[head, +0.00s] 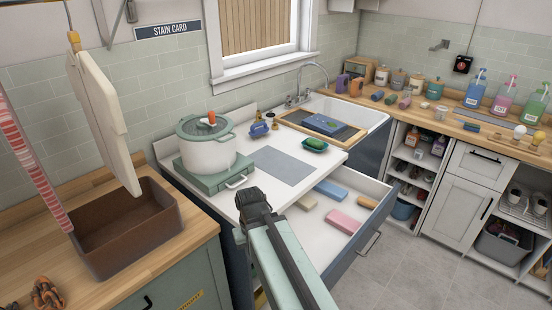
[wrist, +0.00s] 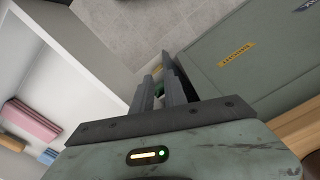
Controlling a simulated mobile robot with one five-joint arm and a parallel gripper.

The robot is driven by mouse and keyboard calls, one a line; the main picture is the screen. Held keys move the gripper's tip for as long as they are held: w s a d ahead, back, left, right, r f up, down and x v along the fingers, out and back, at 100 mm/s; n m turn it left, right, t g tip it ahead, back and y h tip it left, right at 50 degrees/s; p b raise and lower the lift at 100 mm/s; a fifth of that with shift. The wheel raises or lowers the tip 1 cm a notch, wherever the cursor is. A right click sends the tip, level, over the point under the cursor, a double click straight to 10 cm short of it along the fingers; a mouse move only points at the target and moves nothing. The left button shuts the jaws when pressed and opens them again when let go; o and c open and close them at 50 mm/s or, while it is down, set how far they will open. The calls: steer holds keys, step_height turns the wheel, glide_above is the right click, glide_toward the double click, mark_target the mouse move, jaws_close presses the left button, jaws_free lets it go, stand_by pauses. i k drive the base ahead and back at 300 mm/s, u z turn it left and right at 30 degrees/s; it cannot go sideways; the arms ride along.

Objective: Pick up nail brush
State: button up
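I cannot tell for sure which thing is the nail brush. A small tan block (head: 368,202) lies at the right end of the open white drawer (head: 312,223), and it may be the brush. A blue block (head: 330,189) and a pink block (head: 343,221) lie in the same drawer; they also show in the wrist view, pink (wrist: 32,122) and blue (wrist: 45,107). My gripper (head: 254,197) is above the front left of the counter, left of the drawer. In the wrist view its fingers (wrist: 159,84) stand slightly apart, with a small dark green bit showing between them.
A white pot (head: 208,152) stands on a green burner at the counter's back left. A brown bin (head: 125,226) is at left. The grey floor (head: 395,262) is clear beyond the drawer.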

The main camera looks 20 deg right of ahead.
mark_target(370, 205)
steer(key=z, duration=1.25)
